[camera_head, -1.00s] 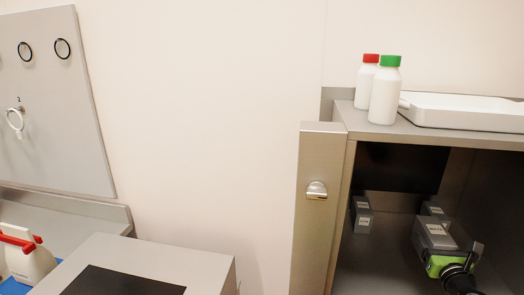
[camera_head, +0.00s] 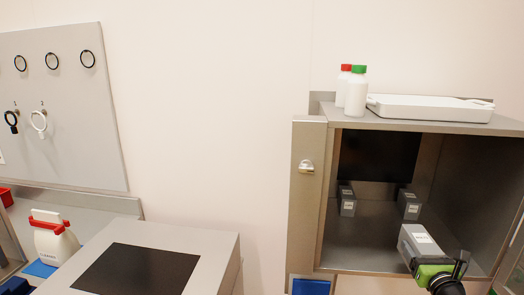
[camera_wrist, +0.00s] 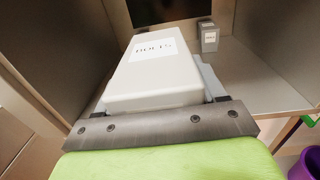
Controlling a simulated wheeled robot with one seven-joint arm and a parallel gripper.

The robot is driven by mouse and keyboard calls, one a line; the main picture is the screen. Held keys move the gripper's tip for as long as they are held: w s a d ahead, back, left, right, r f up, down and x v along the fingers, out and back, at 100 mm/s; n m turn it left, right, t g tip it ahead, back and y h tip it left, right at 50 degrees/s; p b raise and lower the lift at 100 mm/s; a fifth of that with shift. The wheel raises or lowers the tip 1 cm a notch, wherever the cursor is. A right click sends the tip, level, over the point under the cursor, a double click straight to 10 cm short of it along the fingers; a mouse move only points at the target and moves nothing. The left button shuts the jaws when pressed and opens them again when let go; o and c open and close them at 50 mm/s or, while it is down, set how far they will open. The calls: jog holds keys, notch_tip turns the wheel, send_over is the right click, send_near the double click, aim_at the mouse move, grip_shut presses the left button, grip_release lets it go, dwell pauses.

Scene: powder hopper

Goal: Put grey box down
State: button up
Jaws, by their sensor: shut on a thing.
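A grey box (camera_head: 417,242) with a white label is held in my gripper (camera_head: 432,265) at the open front of the metal cabinet (camera_head: 309,200). In the wrist view the box (camera_wrist: 155,75) fills the middle, pointing into the cabinet. My gripper (camera_wrist: 163,118) is shut on its near end; the fingertips are partly hidden by the box. From these views I cannot tell whether the box touches the cabinet floor (camera_head: 370,245).
Other grey boxes stand inside the cabinet, at left (camera_head: 347,204) and right (camera_head: 409,206), with more behind. Two white bottles (camera_head: 356,95) and a white tray (camera_head: 430,108) are on top. The cabinet floor is bare between the boxes. A purple container (camera_wrist: 306,165) shows at lower right.

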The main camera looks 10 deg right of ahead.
jog(key=a+f+y, duration=0.1)
jog(key=a+f+n, duration=0.1)
jog(key=shift+w+a+y, duration=0.35)
jog(key=shift+w+y, duration=0.05)
jog(key=s+a+f+n+g+y, duration=0.1)
jog(key=a+f+n+y, duration=0.3)
jog(key=a, duration=0.7)
jog(key=s+a+f+n+g+y, duration=0.2)
jog(key=a+y, duration=0.5)
jog(key=a, duration=0.4)
jog(key=s+a+f+n+g+y, duration=0.1)
jog(key=a+f+n+g+y, duration=0.3)
jog(key=a, duration=0.7)
notch_tip(320, 180, down, 3)
jog(key=n+y, duration=0.2)
jog(key=n, duration=0.1)
jog(key=shift+s+f+y, duration=0.15)
jog(key=shift+s+y, duration=0.15)
jog(key=shift+s, duration=0.1)
